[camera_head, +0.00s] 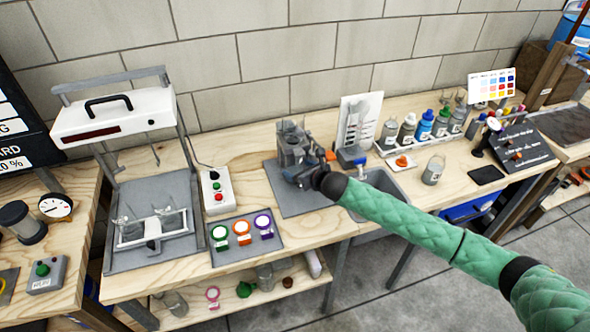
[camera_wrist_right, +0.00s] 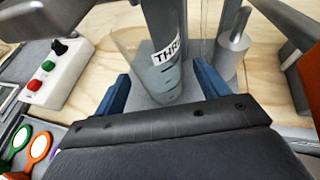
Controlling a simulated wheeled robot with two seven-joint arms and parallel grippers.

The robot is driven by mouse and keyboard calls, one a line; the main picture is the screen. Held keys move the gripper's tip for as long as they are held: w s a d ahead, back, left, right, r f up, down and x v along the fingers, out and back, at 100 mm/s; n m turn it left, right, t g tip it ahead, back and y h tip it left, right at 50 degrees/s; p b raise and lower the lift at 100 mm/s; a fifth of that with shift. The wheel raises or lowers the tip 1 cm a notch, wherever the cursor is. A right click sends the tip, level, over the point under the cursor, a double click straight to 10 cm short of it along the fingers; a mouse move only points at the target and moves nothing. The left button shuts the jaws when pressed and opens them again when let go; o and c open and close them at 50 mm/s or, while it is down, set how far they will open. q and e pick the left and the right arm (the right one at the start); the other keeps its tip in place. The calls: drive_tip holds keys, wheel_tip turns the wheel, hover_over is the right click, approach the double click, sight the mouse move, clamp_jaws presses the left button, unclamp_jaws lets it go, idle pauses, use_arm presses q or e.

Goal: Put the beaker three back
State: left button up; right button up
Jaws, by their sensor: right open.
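The beaker three (camera_wrist_right: 158,72) is clear glass with a white label on which "THR" can be read. It stands on the grey mat (camera_head: 287,204) in the middle of the bench, and its upper part (camera_head: 291,136) shows in the head view behind my gripper. My right gripper (camera_head: 303,172) is at the beaker, its jaws open. In the right wrist view, the blue fingers (camera_wrist_right: 160,85) are on either side of the beaker, with a gap visible. The beaker's lower part is partly hidden by the gripper. My left gripper is not in view.
A control box (camera_head: 215,190) with buttons and a tray (camera_head: 244,250) of coloured rings lie left of the mat. A white stand (camera_head: 358,120), a row of bottles (camera_head: 426,126) and a sink (camera_head: 384,184) are on the right. A white-topped frame (camera_head: 117,116) stands further left.

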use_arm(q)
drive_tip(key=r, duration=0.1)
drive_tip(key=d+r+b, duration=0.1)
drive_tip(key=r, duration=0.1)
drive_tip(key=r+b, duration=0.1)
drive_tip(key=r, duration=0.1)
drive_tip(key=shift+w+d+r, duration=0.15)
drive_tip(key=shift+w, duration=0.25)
use_arm(e)
drive_tip(key=v, duration=0.8)
drive_tip(key=shift+s+d, duration=0.15)
